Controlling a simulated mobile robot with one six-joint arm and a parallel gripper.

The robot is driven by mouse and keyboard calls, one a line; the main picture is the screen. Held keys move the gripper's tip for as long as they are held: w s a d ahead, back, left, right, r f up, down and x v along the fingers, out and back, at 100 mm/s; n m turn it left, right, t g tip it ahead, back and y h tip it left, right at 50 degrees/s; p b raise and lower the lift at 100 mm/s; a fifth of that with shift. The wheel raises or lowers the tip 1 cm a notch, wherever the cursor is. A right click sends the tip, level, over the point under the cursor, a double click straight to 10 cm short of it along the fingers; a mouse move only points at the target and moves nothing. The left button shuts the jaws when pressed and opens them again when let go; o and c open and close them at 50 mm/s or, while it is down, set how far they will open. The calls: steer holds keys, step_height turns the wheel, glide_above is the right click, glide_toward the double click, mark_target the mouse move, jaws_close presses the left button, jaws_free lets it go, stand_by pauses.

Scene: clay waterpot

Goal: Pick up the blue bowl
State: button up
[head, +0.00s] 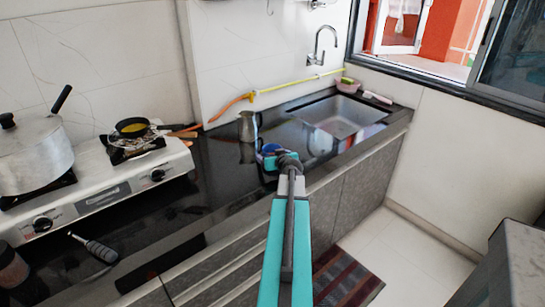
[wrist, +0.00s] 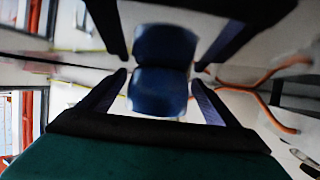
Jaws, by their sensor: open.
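The blue bowl (head: 270,149) is on the black counter, left of the sink, and is partly hidden by my gripper in the head view. In the wrist view, which is turned upside down, the blue bowl (wrist: 160,92) sits in the middle, with a blue reflection of it directly above in the picture. My gripper (head: 270,160) is low over the counter at the bowl. In the wrist view my gripper (wrist: 158,80) is open, with one finger on each side of the bowl and visible gaps beside it. I cannot tell how deep the bowl sits between the fingers.
A metal jug (head: 248,127) stands just behind and left of the bowl. The sink (head: 345,118) is to the right. A gas stove (head: 110,180) with a large pot (head: 32,156) is at left. An orange and yellow hose (head: 230,107) runs along the wall.

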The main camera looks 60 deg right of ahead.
mark_target(270, 146)
steer(key=shift+d, duration=0.1)
steer(key=c, duration=1.2)
steer(key=shift+c, duration=0.2)
steer(key=shift+r, duration=0.2)
steer(key=shift+r, duration=0.8)
steer(key=shift+r+b, duration=0.35)
steer(key=shift+r, duration=0.5)
steer(key=s+a+b, duration=0.1)
steer(key=s, duration=0.2)
steer(key=s+a+b, duration=0.1)
steer(key=s+a, duration=0.1)
steer(key=s, duration=0.1)
steer(key=s+a+b, duration=0.1)
steer(key=s+a, duration=0.1)
steer(key=s, duration=0.1)
steer(key=shift+s+a+r, duration=0.1)
steer(key=shift+s+r, duration=0.25)
steer(key=shift+r, duration=0.05)
steer(key=shift+r+p, duration=0.2)
steer(key=shift+p, duration=0.95)
